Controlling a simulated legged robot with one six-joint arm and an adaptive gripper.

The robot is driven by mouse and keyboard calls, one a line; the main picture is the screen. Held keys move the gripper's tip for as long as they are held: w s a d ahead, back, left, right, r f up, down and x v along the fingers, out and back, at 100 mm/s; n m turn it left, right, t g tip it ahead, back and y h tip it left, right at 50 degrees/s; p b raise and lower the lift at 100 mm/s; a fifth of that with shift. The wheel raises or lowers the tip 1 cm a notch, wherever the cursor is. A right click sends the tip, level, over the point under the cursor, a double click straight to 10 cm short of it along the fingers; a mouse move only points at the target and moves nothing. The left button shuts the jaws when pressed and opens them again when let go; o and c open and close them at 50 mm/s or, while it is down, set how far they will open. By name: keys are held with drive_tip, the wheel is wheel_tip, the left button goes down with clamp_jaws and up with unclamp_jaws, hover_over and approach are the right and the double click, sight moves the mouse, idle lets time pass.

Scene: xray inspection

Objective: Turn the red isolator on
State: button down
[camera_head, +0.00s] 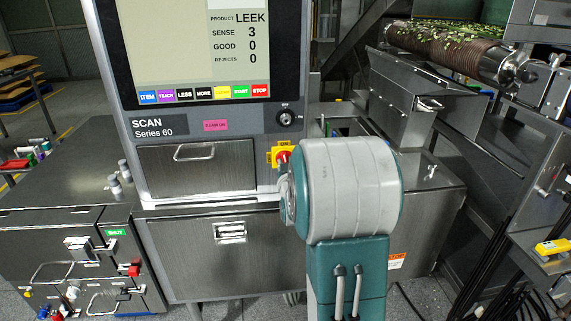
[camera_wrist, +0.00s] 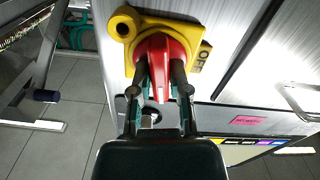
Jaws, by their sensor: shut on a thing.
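The red isolator (camera_wrist: 163,60) is a red knob on a yellow plate (camera_wrist: 124,28) fixed to the steel cabinet face. In the wrist view an "OFF" label shows on the plate's right side. My gripper (camera_wrist: 164,78) is shut on the red knob, with one finger on each side of it. In the head view the isolator (camera_head: 283,157) shows to the right of the drawer, partly hidden by my arm. My fingers are hidden there behind the arm.
The scanner screen (camera_head: 225,60) with coloured buttons is above, and a black rotary switch (camera_head: 287,117) sits just over the isolator. A steel drawer (camera_head: 197,168) is to the left. A conveyor roller (camera_head: 450,52) with leafy bits is at upper right.

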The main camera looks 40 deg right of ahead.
drive_tip(key=shift+f+m, duration=0.45)
drive_tip(key=shift+m, duration=0.65)
drive_tip(key=c, duration=0.6)
unclamp_jaws()
drive_tip(key=shift+r, duration=0.15)
drive_tip(key=shift+r, duration=0.1)
drive_tip(key=v, duration=1.2)
